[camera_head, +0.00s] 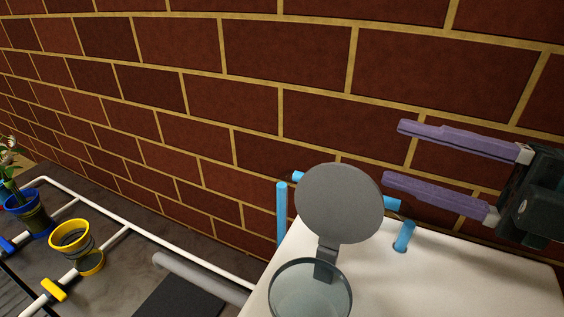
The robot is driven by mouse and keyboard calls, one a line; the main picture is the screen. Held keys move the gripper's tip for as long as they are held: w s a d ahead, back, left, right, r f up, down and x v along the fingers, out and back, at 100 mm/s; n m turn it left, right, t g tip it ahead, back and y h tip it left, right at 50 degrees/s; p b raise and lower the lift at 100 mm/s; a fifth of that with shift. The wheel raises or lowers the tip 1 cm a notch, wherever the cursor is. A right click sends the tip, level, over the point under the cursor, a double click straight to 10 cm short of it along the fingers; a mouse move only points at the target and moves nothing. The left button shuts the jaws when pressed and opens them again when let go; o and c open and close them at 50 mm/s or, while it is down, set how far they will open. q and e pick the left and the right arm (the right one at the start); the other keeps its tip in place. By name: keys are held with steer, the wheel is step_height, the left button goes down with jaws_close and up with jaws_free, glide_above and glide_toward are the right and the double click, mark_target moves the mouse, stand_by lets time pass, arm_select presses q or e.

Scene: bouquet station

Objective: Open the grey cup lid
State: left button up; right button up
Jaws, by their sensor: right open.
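The grey cup lid (339,203) is a round disc standing raised, almost upright, on a short grey hinge (326,264). The hinge joins it to the rim of a clear cup (310,296) at the bottom of the view; the cup's mouth is uncovered. My right gripper (393,153) comes in from the right with two purple fingers spread apart and nothing between them. It is above and to the right of the lid, and a gap shows between them. My left gripper is not in view.
A white surface (470,275) lies around the cup, with blue pipes (405,236) behind the lid. A brick wall (290,110) fills the back. At left are a yellow-rimmed pot (70,236), a blue pot (27,212) with a plant, and white pipes (190,258).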

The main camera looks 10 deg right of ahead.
mark_target(330, 171)
steer(key=shift+n+g+y, duration=0.3)
steer(key=shift+n+g, duration=0.2)
steer(key=shift+g, duration=0.1)
steer(key=w+a+f+b, duration=0.1)
steer(key=a, duration=0.1)
steer(key=w+a+f+b, duration=0.1)
steer(key=a, duration=0.2)
steer(key=w+a+f+b, duration=0.1)
steer(key=w+a+b, duration=0.1)
steer(key=shift+a+f, duration=0.2)
steer(key=shift+f, duration=0.05)
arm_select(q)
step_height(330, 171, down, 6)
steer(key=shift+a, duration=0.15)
arm_select(e)
steer(key=shift+w+a+r, duration=0.1)
steer(key=shift+w+a, duration=0.3)
steer(key=shift+a, duration=0.1)
steer(key=c, duration=0.9)
jaws_close()
